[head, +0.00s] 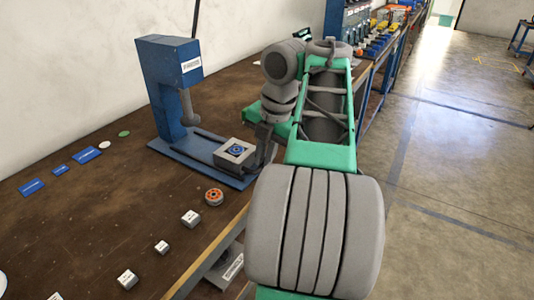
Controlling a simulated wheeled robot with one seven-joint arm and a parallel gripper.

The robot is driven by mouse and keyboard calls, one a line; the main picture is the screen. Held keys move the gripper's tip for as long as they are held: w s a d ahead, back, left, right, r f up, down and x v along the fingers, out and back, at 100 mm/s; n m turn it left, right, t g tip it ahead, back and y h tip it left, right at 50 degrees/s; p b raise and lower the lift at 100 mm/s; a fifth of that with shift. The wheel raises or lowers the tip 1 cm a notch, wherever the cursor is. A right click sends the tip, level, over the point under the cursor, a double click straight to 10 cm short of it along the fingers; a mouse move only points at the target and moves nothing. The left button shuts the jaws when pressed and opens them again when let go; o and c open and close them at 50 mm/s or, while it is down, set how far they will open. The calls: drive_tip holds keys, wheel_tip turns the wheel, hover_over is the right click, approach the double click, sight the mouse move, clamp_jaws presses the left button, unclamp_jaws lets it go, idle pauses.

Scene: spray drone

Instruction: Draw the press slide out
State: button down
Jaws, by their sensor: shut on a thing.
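The blue press (170,85) stands upright on the brown bench, its grey ram pointing down over its base. The press slide (222,160) is a light grey block on the base's dark rails. It sits toward the front end of the base, clear of the ram. A blue ring-shaped part (237,150) lies in its top. My gripper (264,152) is at the slide's right front side, shut on the slide. Its fingertips and the exact gripped spot are partly hidden by my wrist.
An orange-and-grey round part (213,197) and several small grey blocks (190,218) lie on the bench in front of the press. Blue plates (87,154) lie to the left. The bench's front edge (215,250) is close to my arm. Open floor (450,150) is to the right.

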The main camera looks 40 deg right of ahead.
drive_tip(key=shift+s+f, duration=0.1)
drive_tip(key=shift+s, duration=0.05)
drive_tip(key=c, duration=1.5)
unclamp_jaws()
drive_tip(key=shift+s+d, duration=0.1)
drive_tip(key=shift+r, duration=0.2)
drive_tip(key=r+p, duration=0.3)
drive_tip(key=s+r+p, duration=0.1)
drive_tip(key=r+p, duration=0.2)
drive_tip(key=r, duration=0.1)
drive_tip(key=shift+s+d+r, duration=0.2)
